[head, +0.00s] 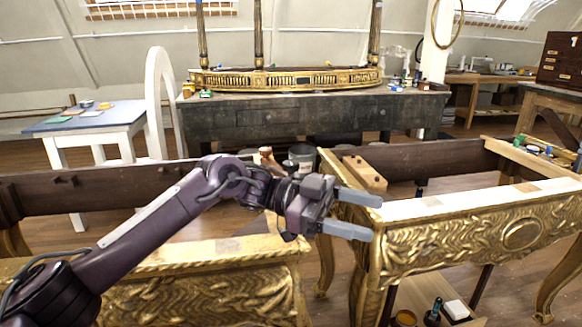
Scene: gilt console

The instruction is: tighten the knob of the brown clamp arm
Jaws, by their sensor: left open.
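My left gripper (374,218) reaches in from the left with its two grey fingers apart and nothing between them. Its fingers point right, in front of the gilt console's near corner. A small tan, knob-like piece (266,150) shows just behind my wrist, beside a grey can. It may be the knob of the brown clamp arm, but I cannot tell, since my arm hides what lies below it. The gripper is apart from it, to its right and lower in the picture. My right gripper is not in view.
Carved gilt console frames stand at left (200,290) and right (470,235), with a gap between them. A wooden block (365,172) sits on the right frame. A grey can (302,156) stands behind my gripper. A dark workbench (310,115) is at the back.

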